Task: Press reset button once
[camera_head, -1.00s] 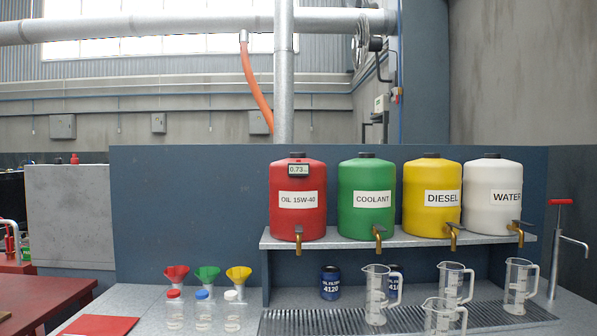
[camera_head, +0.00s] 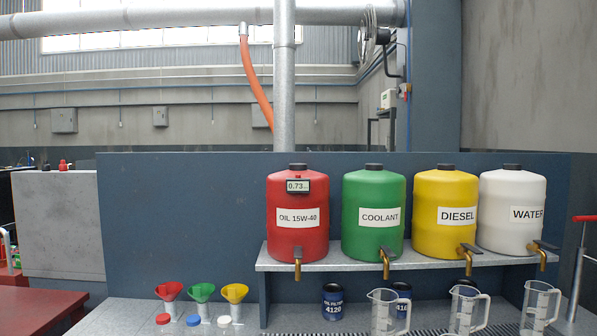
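A red tank (camera_head: 297,238) labelled OIL 15W-40 stands at the left end of a raised shelf. A small dark display (camera_head: 298,186) on its upper front reads 0.73. A tiny reddish spot shows just above the display; I cannot tell whether it is a button. No button marked reset is readable. Neither of my grippers is in view.
Green coolant (camera_head: 374,239), yellow diesel (camera_head: 445,190) and white water (camera_head: 511,190) tanks stand right of it on the shelf (camera_head: 330,262). Brass taps overhang its front edge. Clear jugs (camera_head: 384,312), oil filters (camera_head: 332,302) and coloured funnels (camera_head: 202,292) occupy the bench below.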

